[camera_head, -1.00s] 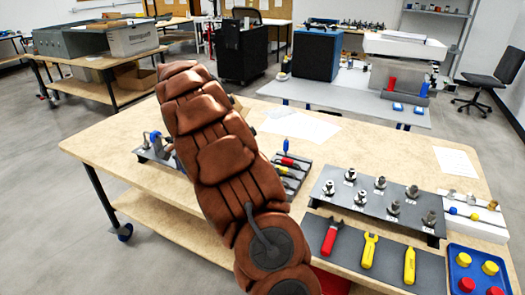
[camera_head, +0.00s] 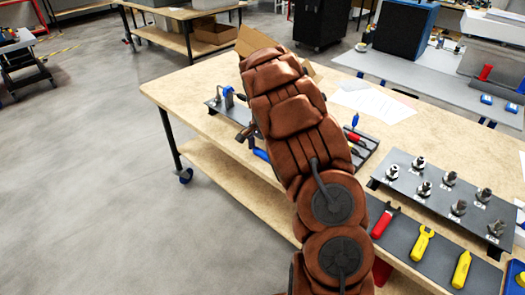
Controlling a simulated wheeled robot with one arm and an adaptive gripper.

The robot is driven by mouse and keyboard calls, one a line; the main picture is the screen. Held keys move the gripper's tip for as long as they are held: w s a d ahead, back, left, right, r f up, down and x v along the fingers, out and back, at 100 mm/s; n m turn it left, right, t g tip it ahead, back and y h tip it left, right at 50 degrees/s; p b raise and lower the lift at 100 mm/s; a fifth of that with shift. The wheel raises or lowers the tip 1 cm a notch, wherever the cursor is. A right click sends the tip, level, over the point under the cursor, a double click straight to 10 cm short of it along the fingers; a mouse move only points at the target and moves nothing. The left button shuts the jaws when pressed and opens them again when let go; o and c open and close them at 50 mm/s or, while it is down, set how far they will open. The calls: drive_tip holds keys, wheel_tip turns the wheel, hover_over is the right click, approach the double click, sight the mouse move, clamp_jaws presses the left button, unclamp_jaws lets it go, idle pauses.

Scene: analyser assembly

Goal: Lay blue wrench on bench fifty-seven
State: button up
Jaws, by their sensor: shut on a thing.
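My brown padded arm reaches over the near workbench (camera_head: 205,88). My gripper (camera_head: 249,134) shows only in part, as a dark shape at the arm's left edge, and the arm hides most of it. It is shut on the blue wrench (camera_head: 260,154), of which a short blue end sticks out just below the gripper, past the bench's front edge. The rest of the wrench is hidden. I see no readable bench number.
A grey plate with a blue-topped fixture (camera_head: 228,97) stands left of my arm. A screwdriver rack (camera_head: 361,146), a plate of metal fittings (camera_head: 447,190) and a tool mat (camera_head: 402,243) lie to the right. Open floor (camera_head: 85,160) lies left.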

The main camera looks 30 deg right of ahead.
sight(262, 154)
drive_tip(key=shift+f, duration=0.2)
drive_tip(key=o, duration=0.9)
drive_tip(key=shift+r+b, duration=0.8)
drive_tip(key=shift+r, duration=5.3)
